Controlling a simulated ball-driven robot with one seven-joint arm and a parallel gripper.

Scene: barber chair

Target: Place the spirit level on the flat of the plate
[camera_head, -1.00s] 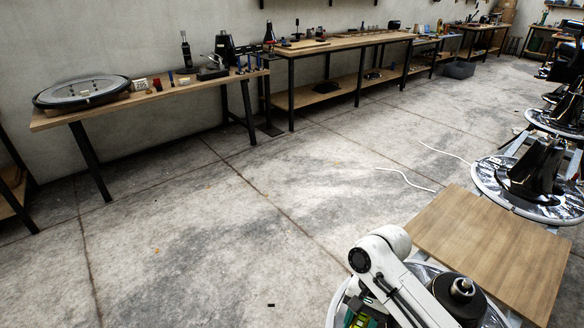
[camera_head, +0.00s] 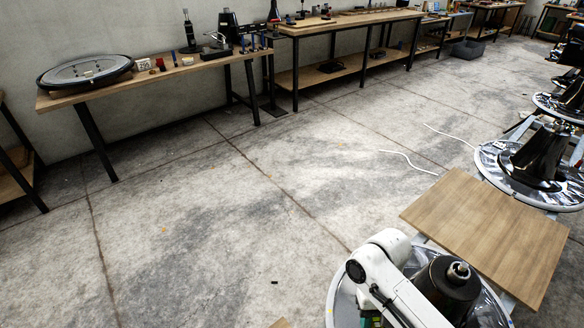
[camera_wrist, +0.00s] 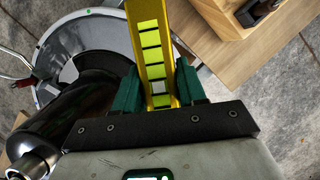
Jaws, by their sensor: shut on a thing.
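In the wrist view my gripper (camera_wrist: 159,88) has green fingers shut on the sides of the yellow spirit level (camera_wrist: 150,28). The level points away from me towards the top edge, with a bright green-yellow, black-barred strip along it. Its far end is cut off by the frame. A round grey plate (camera_wrist: 47,62) lies beyond and to the left, partly hidden by the level and a black post (camera_wrist: 65,122). In the head view the plate (camera_head: 338,297) is at the bottom, largely behind my white arm. I cannot tell the level's height above it.
A wooden board (camera_head: 490,235) lies right of the plate; a wooden block (camera_wrist: 228,14) shows in the wrist view. More chair bases stand at the right. Workbenches with tools and a round disc (camera_head: 85,74) line the wall. The middle floor is open.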

